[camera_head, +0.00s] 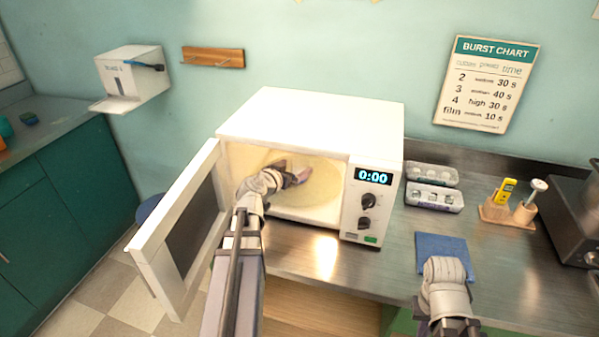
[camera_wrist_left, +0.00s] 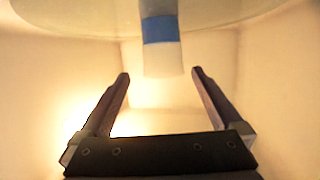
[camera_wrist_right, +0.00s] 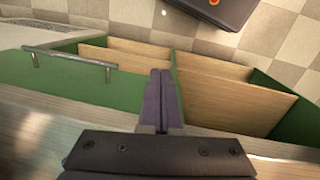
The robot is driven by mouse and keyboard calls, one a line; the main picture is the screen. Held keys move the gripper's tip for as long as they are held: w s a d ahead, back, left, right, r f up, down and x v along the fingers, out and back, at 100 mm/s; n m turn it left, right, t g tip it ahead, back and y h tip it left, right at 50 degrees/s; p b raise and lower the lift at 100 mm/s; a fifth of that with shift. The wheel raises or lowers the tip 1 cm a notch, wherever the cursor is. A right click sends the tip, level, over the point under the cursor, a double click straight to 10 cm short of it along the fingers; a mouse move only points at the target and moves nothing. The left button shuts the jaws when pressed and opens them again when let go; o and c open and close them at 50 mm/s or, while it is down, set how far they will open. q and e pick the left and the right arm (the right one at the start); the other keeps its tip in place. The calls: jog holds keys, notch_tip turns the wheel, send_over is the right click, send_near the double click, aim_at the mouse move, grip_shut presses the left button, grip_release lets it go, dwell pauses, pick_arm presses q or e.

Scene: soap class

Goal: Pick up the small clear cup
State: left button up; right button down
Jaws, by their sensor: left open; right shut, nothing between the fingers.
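The small clear cup (camera_wrist_left: 162,60), whitish with a blue band, shows in the left wrist view against the round glass turntable (camera_wrist_left: 70,22). In the head view my left gripper (camera_head: 297,177) is inside the open microwave, over the turntable (camera_head: 322,188), and I cannot make out the cup there. In the left wrist view the open left gripper (camera_wrist_left: 160,73) has one finger on each side of the cup, with gaps on both sides. How deep the cup sits between the fingertips is unclear. My right gripper (camera_wrist_right: 160,75) is shut and empty, pointing down past the counter edge.
The microwave (camera_head: 310,115) has its door (camera_head: 185,225) swung open to the left, beside my left arm. A blue mat (camera_head: 440,250), egg-carton-like trays (camera_head: 433,198) and a wooden holder (camera_head: 507,214) sit on the counter to the right.

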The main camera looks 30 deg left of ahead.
aim_at(303, 161)
pick_arm(q)
jog(key=x, duration=0.1)
jog(key=b+x, duration=0.1)
jog(key=x, duration=0.3)
jog(key=shift+w+a, duration=0.1)
jog(key=shift+a, duration=0.2)
jog(key=shift+r, duration=0.1)
jog(key=shift+c, duration=0.4)
jog(key=c, duration=1.2)
